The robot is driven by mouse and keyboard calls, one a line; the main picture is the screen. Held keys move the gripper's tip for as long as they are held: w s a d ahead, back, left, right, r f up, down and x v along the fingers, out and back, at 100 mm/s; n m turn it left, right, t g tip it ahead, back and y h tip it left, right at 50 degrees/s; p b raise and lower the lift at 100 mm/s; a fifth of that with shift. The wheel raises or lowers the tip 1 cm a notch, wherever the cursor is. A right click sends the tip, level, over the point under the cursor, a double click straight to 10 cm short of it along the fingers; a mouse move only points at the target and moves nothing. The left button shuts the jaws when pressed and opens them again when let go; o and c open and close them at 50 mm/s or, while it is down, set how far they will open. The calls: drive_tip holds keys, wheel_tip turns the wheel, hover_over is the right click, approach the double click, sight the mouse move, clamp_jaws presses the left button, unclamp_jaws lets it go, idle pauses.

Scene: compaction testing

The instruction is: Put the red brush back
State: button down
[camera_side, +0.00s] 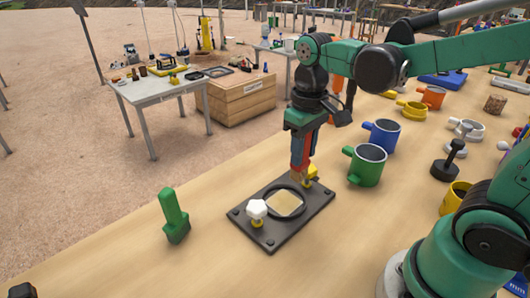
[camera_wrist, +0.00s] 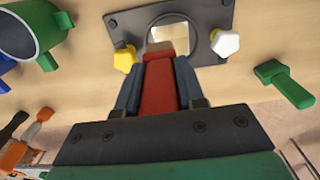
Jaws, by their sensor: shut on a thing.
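My gripper (camera_side: 302,148) is shut on the red brush (camera_side: 297,167), which points down with its tan bristles lowest. In the wrist view the red brush (camera_wrist: 160,88) sits between the blue fingers of my gripper (camera_wrist: 160,80). The bristle end is at the far side of the round opening in the dark base plate (camera_side: 300,222). I cannot tell whether it touches the plate. The opening shows a pale tan square surface.
A green upright tool (camera_side: 174,215) stands left of the plate. Green (camera_side: 367,166) and blue (camera_side: 384,135) mugs stand to the right. A black tool (camera_side: 448,162) and more coloured cups stand farther right. The table front left is mostly clear.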

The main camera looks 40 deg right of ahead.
drive_tip(key=s+a+r, duration=0.1)
drive_tip(key=a+r, duration=0.5)
drive_tip(key=a, duration=0.3)
drive_tip(key=s+a+r, duration=0.2)
drive_tip(key=a+r, duration=0.4)
drive_tip(key=a, duration=0.3)
drive_tip(key=shift+f, duration=10.05)
drive_tip(key=shift+f, duration=0.1)
drive_tip(key=c, duration=0.5)
unclamp_jaws()
drive_tip(key=shift+c, duration=0.2)
